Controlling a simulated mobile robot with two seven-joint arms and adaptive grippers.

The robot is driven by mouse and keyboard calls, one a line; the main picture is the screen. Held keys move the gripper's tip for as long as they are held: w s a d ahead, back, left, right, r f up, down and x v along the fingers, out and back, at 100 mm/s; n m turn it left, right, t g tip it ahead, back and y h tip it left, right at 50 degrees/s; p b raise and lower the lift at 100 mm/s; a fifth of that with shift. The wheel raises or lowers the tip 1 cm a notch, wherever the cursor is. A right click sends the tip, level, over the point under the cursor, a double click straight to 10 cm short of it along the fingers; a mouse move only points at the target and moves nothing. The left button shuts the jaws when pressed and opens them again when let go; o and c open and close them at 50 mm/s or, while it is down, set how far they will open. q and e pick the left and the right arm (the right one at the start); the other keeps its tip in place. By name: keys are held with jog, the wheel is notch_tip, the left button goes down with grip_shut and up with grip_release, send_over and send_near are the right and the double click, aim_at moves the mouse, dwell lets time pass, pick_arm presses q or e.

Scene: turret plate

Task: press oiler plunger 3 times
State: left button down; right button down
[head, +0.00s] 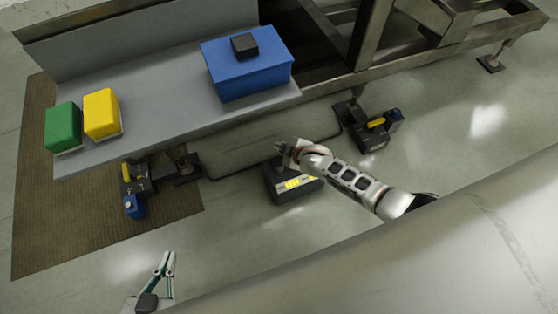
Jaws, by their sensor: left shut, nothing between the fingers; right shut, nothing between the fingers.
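A low dark box with a yellow and white label (287,189) stands on the floor in front of the bench, the likeliest oiler. No plunger can be made out on it; my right gripper and wrist cover part of its top. My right gripper (281,147) is shut and empty at the box's upper back edge; I cannot tell whether it touches. My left gripper (168,256) is shut and empty, low at the left over bare floor, well away from the box.
A grey bench (160,108) carries a blue box with a black knob (250,75), a yellow block (101,113) and a green block (62,127). Dark units with blue ends stand at its feet, left (134,186) and right (372,132). A brown mat (60,215) lies left.

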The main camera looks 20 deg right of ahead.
aim_at(280, 162)
jog(key=shift+f, duration=0.1)
